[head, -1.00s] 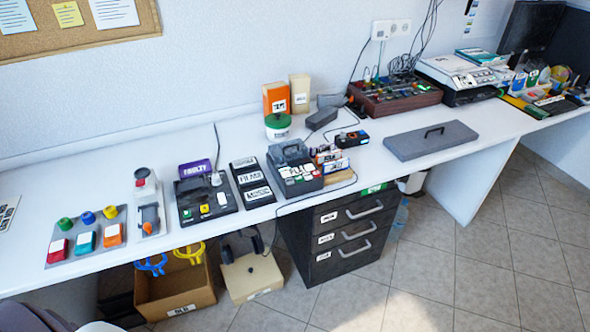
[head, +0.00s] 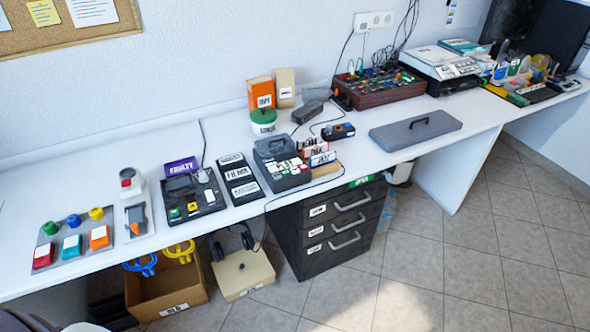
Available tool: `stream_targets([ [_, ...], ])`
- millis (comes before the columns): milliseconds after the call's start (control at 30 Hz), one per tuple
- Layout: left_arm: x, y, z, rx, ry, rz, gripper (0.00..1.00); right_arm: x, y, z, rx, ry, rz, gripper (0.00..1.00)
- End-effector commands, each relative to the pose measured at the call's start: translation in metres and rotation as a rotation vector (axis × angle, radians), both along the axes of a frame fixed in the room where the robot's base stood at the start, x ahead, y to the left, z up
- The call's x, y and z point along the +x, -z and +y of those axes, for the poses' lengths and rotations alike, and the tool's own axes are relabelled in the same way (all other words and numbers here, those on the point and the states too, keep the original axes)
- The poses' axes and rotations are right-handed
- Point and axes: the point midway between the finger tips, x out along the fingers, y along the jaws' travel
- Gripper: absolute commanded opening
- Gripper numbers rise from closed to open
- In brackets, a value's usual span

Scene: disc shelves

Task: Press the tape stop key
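No key with a readable tape stop label shows in the head view. A dark grey device with a handle and several small white keys (head: 283,165) stands mid-desk; it may be the tape machine, but its key labels are too small to read. Left of it lies a black panel (head: 194,196) with a green and a yellow button. A white unit with a row of small controls (head: 441,64) stands at the far right; I cannot tell what it is. Neither of my grippers is in view.
A purple FAULTY sign (head: 181,167) stands behind the black panel. A grey plate with coloured buttons and knobs (head: 73,241) lies at the left. A grey lidded slab (head: 416,134) lies right. Drawers (head: 330,225) and a cardboard box (head: 165,289) stand below; the tiled floor in front is clear.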

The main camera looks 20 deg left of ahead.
Motion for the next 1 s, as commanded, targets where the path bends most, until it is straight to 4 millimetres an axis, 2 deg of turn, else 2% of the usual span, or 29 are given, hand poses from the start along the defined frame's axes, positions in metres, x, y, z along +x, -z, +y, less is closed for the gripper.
stream_targets([
  [33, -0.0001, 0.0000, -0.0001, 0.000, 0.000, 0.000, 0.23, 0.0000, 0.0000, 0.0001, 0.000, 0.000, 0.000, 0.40],
  [167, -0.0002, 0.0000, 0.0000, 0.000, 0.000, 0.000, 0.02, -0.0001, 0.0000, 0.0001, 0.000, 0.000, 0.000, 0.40],
  [200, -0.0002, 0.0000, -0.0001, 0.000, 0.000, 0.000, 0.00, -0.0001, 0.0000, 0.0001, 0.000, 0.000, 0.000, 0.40],
  [1000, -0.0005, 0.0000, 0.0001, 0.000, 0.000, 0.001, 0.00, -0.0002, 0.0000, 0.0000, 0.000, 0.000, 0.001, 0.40],
])
